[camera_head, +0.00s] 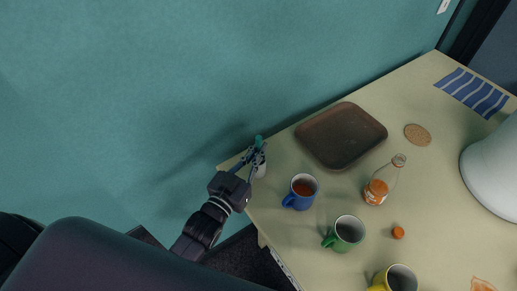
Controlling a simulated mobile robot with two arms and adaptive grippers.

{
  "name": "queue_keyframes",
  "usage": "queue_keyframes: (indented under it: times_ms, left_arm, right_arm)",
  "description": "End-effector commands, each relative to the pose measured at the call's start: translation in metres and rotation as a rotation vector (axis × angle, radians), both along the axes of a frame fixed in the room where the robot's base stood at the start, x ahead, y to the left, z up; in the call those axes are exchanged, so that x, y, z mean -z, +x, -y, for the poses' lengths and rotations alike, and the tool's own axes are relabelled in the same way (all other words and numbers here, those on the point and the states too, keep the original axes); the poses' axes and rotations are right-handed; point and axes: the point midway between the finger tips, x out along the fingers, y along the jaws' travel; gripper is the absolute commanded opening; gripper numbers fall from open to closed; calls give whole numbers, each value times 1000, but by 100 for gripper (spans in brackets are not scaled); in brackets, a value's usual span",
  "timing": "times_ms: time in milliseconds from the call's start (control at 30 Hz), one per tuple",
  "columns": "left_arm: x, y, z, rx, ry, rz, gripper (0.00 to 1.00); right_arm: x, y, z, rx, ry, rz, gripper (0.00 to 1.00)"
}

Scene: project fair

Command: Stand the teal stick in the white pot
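My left gripper (257,154) reaches in from the lower left to the table's left corner. Its fingers are shut on the teal stick (258,141), whose top end shows just past the fingertips. The white pot (261,170) is right at the fingers, partly covered by them, near the table corner. The stick's lower end is hidden, so I cannot tell whether it is inside the pot or above it. My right gripper is not in view.
On the table (431,190) a brown tray (341,135) lies right of the pot. A blue mug (301,191), green mug (346,233), yellow mug (400,279), bottle (381,184), orange cap (398,232) and cork coaster (417,135) stand around. A teal wall (180,70) runs behind.

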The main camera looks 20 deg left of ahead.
Motion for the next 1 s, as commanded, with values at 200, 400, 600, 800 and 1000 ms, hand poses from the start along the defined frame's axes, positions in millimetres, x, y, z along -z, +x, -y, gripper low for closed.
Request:
queue_keyframes:
  times_ms: [200, 400, 600, 800, 1000]
  left_arm:
    - [2, 0, 0, 0, 0, 2, 0]
    - [6, 0, 0, 0, 0, 1, 0]
    - [5, 0, 0, 0, 0, 1, 22]
    - [4, 0, 0, 0, 0, 1, 22]
    - [4, -9, -2, 0, 0, 0, 22]
  right_arm:
    - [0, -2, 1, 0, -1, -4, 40]
    - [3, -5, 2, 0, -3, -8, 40]
    - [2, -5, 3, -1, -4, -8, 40]
    - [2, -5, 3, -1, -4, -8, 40]
    - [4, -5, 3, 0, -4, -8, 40]
